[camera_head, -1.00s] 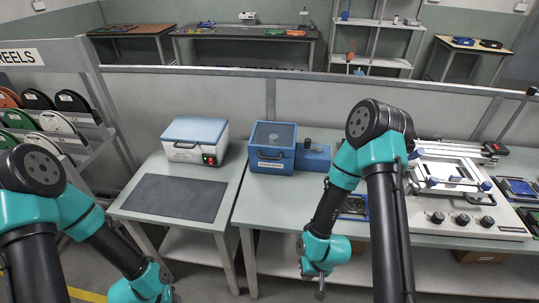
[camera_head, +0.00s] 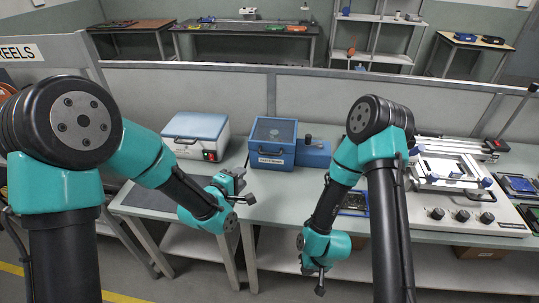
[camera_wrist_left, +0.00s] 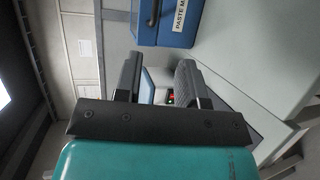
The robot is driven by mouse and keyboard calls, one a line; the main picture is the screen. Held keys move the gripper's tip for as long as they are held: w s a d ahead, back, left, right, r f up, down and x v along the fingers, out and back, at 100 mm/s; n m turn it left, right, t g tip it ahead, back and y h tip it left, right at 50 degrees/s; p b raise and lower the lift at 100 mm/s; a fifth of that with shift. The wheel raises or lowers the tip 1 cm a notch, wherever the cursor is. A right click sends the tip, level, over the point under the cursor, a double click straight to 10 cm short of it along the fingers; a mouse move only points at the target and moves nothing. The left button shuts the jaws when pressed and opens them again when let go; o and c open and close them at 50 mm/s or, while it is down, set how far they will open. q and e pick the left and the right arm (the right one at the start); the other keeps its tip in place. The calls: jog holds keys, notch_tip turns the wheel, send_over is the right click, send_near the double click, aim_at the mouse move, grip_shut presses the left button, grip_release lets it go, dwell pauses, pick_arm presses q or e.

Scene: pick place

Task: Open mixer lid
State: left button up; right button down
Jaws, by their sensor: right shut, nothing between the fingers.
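The mixer is a blue box (camera_head: 272,155) on the right-hand table, with a dark, see-through-looking lid (camera_head: 275,133) that lies closed. A white label and a dark handle are on its front. In the left wrist view the mixer (camera_wrist_left: 168,38) is at the top, its label partly reading "PASTE M". My left gripper (camera_head: 243,194) is in front of and below the mixer, apart from it. In the left wrist view its two fingers (camera_wrist_left: 160,82) stand apart with nothing held. My right gripper (camera_head: 320,284) hangs low in front of the table, shut and empty.
A white box with a blue lid (camera_head: 196,133) and red switch stands left of the mixer. A dark mat (camera_head: 150,200) lies before it, partly behind my left arm. A white machine with knobs (camera_head: 455,205) is at right. A partition (camera_head: 240,90) runs behind.

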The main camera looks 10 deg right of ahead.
aim_at(269, 154)
pick_arm(q)
jog(key=shift+d+r, duration=0.25)
jog(key=shift+r, duration=0.05)
jog(key=x, duration=1.7)
jog(key=shift+w+d, duration=0.15)
jog(key=shift+d, duration=0.05)
grip_shut()
